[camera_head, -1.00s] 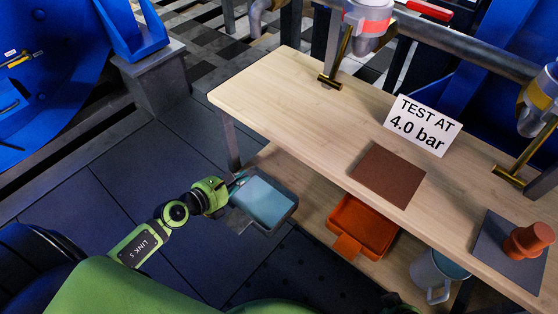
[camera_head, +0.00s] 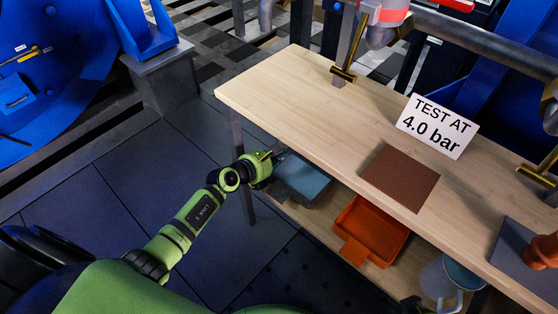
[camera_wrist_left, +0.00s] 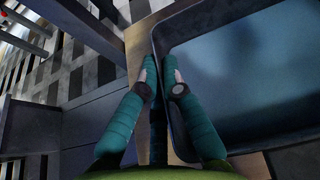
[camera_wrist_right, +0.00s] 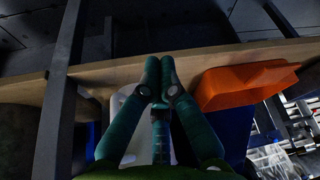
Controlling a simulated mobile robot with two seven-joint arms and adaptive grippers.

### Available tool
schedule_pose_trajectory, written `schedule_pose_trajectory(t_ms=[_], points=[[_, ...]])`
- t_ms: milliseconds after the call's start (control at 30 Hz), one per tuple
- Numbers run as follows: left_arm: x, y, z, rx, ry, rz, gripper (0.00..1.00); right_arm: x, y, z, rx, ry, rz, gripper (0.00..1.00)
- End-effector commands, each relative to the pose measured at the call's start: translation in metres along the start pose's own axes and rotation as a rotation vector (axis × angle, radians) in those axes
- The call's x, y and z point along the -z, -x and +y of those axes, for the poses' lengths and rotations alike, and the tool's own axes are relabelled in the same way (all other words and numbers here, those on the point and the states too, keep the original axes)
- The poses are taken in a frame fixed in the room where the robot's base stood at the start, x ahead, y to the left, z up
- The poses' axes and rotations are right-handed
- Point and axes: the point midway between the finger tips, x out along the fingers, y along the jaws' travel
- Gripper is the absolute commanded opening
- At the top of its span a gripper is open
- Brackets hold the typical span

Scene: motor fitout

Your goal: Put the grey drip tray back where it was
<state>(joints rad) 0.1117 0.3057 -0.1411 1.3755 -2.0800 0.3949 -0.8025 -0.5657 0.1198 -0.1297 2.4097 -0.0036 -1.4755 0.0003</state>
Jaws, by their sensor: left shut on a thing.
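The grey drip tray (camera_head: 303,181) is at the left end of the lower shelf, partly under the tabletop. From the picture I cannot tell whether it rests on the shelf. My left gripper (camera_head: 272,156) is shut on its left rim. In the left wrist view the fingers (camera_wrist_left: 160,75) pinch the wall of the tray (camera_wrist_left: 245,75), which looks empty. My right gripper (camera_wrist_right: 160,72) is shut with nothing seen between its fingertips, beside the lower shelf's edge. The tray's far side is hidden by the tabletop in the head view.
An orange tray (camera_head: 372,231) sits on the lower shelf (camera_head: 319,222), right of the grey one. A grey mug (camera_head: 448,281) stands further right. The wooden tabletop (camera_head: 290,105) overhangs the shelf, and a table leg (camera_head: 241,165) is close to my left gripper.

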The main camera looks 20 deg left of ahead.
Motion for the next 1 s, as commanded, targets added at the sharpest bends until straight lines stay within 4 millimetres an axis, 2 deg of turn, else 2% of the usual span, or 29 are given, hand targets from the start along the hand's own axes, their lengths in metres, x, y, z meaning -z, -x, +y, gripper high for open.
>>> schedule_pose_trajectory(t_ms=[100,200,800,867,900,1000], points=[[0.008,-0.004,0.0,-0.001,0.001,-0.003,0.0,0.013,0.008,-0.002,0.0,0.005,0.07,0.0],[0.009,-0.004,0.0,-0.001,0.001,-0.003,0.0,0.018,0.013,-0.002,0.0,0.007,0.093,0.0],[0.01,-0.005,0.001,-0.001,0.001,-0.003,0.0,0.03,0.013,-0.004,0.001,0.011,0.144,0.0],[0.011,-0.005,0.0,-0.001,0.0,-0.001,0.23,0.031,0.013,-0.004,0.001,0.011,0.149,0.0],[0.011,-0.005,0.0,-0.001,0.0,-0.001,0.31,0.031,0.013,-0.004,0.001,0.011,0.148,0.0],[0.011,-0.005,0.0,-0.001,0.0,-0.001,0.31,0.031,0.013,-0.004,0.001,0.011,0.148,0.0]])
